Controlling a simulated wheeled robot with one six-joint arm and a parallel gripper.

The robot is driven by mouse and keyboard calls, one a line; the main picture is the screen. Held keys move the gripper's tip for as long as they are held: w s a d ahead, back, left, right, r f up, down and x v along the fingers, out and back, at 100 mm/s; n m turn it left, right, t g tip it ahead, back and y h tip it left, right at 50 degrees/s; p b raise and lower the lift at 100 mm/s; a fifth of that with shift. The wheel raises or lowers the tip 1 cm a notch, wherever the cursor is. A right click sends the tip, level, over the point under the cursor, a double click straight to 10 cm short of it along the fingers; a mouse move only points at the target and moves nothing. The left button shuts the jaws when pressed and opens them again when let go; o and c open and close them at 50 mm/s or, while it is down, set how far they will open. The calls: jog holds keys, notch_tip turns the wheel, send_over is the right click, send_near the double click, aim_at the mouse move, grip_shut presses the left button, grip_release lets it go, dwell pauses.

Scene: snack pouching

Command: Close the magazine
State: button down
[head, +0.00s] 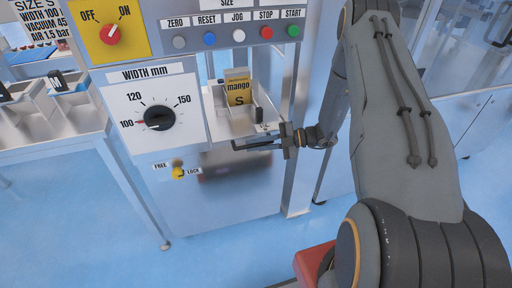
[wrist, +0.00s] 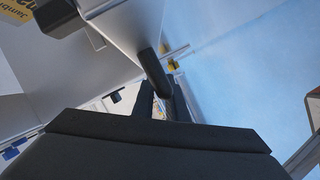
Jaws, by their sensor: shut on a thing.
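The magazine (head: 222,128) is a pale metal drawer standing out from the front of the machine, under the button panel. A yellow mango pouch (head: 238,88) marked S stands upright in it. A dark handle (head: 254,147) runs along the magazine's front. My gripper (head: 284,141) is at the right end of this handle and shut on it; the exact contact is small in the head view. In the wrist view the dark fingers (wrist: 160,102) meet a dark bar beside the magazine's pale wall (wrist: 125,25). The fingertips are partly hidden there.
The width dial (head: 158,118) points near 100, left of the magazine. A row of buttons (head: 238,36) is above. Blue floor (head: 90,225) lies open in front; a machine leg (head: 298,150) stands close behind my gripper.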

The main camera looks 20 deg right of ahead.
jog(key=shift+w+r, duration=0.1)
jog(key=shift+w, duration=0.15)
jog(key=c, duration=1.8)
grip_release()
jog(key=shift+o, duration=0.2)
jog(key=b+v, duration=0.1)
jog(key=v, duration=0.7)
jog(key=shift+b, duration=0.35)
jog(key=shift+a, duration=0.1)
